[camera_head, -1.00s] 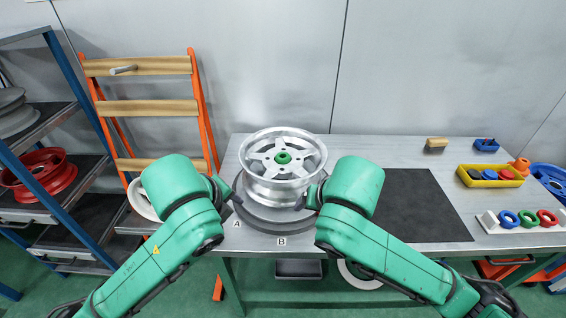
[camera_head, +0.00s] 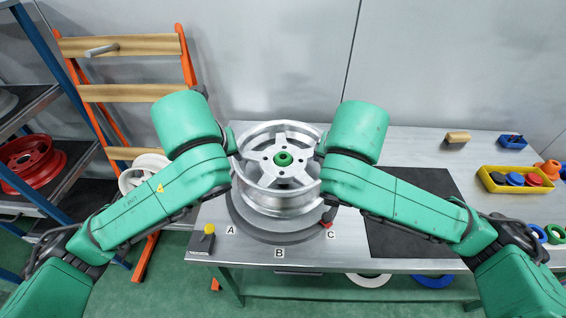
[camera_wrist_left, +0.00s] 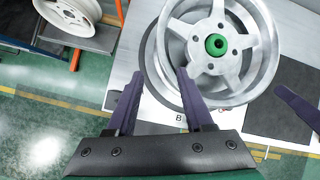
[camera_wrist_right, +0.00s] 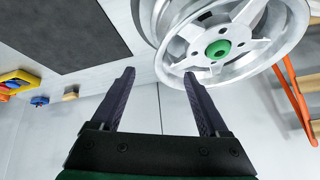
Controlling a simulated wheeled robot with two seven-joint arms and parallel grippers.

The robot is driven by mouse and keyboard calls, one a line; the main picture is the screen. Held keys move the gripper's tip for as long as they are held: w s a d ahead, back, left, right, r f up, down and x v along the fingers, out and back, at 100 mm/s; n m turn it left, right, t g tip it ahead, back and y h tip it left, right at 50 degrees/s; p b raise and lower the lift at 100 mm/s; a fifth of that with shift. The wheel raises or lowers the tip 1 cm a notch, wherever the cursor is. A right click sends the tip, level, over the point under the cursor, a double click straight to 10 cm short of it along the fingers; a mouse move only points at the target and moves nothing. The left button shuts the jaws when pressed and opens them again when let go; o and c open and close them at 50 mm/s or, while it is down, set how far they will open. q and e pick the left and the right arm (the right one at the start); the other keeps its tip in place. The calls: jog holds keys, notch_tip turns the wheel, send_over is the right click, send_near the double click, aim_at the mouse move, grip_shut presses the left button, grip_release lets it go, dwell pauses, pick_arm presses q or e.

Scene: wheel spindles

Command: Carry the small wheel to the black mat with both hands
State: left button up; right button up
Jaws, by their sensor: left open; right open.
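The small wheel (camera_head: 272,196), silver with spokes and a green centre, sits on a round grey base marked A, B and C. The black mat (camera_head: 411,192) lies bare on the table to its right. My left gripper (camera_head: 231,141) is at the wheel's left side, mostly hidden by my arm. In the left wrist view its open jaws (camera_wrist_left: 159,72) are at the near rim of the wheel (camera_wrist_left: 240,66). My right gripper (camera_head: 321,148) is at the wheel's right side, partly hidden. In the right wrist view its jaws (camera_wrist_right: 159,73) are open, one fingertip close to the wheel rim (camera_wrist_right: 268,55).
A yellow tray (camera_head: 488,184) of coloured parts, a wooden block (camera_head: 457,137) and a blue item (camera_head: 512,141) are at the table's right. A yellow-knobbed tool (camera_head: 209,232) is at the front left. An orange rack (camera_head: 122,90) and a red wheel (camera_head: 30,165) on shelves stand left.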

aim_at(236, 165)
pick_arm(q)
jog(key=x, duration=0.7)
jog(key=shift+r, duration=0.1)
pick_arm(e)
jog(key=x, duration=0.7)
jog(key=shift+f, duration=0.1)
pick_arm(q)
jog(key=x, duration=0.7)
jog(key=shift+w+d+f, duration=0.1)
jog(key=shift+w+f, duration=0.15)
jog(key=shift+w, duration=0.1)
pick_arm(e)
jog(key=x, duration=0.7)
jog(key=shift+w+d+f, duration=0.15)
jog(key=shift+w+d, duration=0.05)
jog(key=shift+w, duration=0.1)
pick_arm(q)
jog(key=shift+w+f, duration=0.15)
jog(key=shift+f, duration=0.2)
pick_arm(e)
jog(key=shift+w+f, duration=0.15)
jog(key=shift+f, duration=0.15)
pick_arm(q)
jog(key=c, duration=0.7)
pick_arm(e)
jog(key=c, duration=0.7)
pick_arm(q)
grip_shut()
pick_arm(e)
grip_shut()
